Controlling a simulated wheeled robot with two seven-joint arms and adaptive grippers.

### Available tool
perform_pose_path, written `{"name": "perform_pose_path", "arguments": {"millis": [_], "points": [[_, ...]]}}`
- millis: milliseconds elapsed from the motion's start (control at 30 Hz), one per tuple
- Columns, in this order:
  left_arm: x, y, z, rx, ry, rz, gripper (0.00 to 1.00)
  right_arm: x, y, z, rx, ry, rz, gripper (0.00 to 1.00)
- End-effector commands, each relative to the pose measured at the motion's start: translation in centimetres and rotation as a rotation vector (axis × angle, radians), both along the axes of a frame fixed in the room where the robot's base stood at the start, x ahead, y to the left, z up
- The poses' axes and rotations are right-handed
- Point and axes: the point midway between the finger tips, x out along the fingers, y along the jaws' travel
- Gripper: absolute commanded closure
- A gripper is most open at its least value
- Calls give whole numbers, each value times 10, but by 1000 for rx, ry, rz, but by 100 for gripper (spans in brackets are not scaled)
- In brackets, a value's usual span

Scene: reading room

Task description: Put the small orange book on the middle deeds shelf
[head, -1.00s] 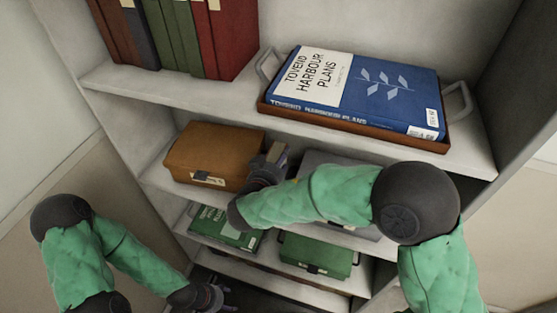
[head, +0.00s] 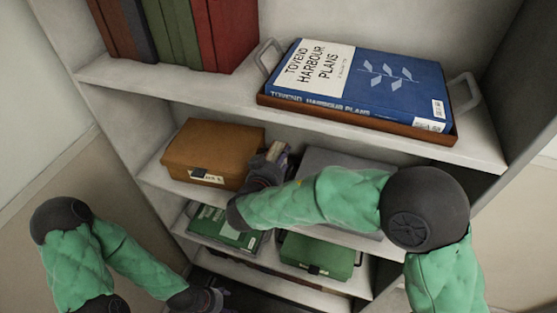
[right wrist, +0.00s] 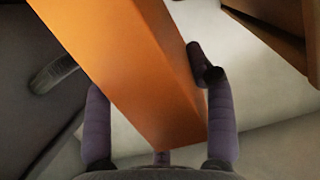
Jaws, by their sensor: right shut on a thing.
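The small orange book (right wrist: 150,70) fills the middle of the right wrist view, between the fingers of my right gripper (right wrist: 165,95). In the head view, my right gripper (head: 268,168) is shut on it at the middle shelf (head: 160,178), in the gap between a brown box and a grey box. Only a small part of the book shows there, mostly hidden by the gripper. I cannot tell whether the book touches the shelf. My left gripper (head: 212,300) is low at the bottom of the head view, away from the shelves; its fingers are too unclear to judge.
The brown box (head: 212,150) stands close left of my right gripper, and the grey box (head: 330,165) is right, partly behind my arm. Above, a tray (head: 455,135) holds a blue harbour plans book (head: 385,85). Below are a green book (head: 222,228) and a green box (head: 318,255).

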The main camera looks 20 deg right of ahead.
Motion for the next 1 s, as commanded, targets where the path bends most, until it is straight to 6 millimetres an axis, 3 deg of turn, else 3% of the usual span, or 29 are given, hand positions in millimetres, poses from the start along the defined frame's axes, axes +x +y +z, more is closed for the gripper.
{"name": "perform_pose_path", "arguments": {"millis": [167, 200, 267, 733, 1000], "points": [[0, 0, -3, 0, 0, 0, 37, 0, 0, 0, 0, -1, 0, 100], [0, 0, -3, 0, 0, 0, 37, 0, 0, -1, 0, 0, 0, 39], [0, 0, -2, 0, 0, 0, 37, 0, 0, -1, 0, 0, 0, 22], [0, 0, 0, 0, 0, 0, 37, 0, 0, 0, 0, 2, -1, 21], [0, 0, 26, 0, 0, 0, 37, 0, 0, 14, -3, 2, 0, 21]]}}
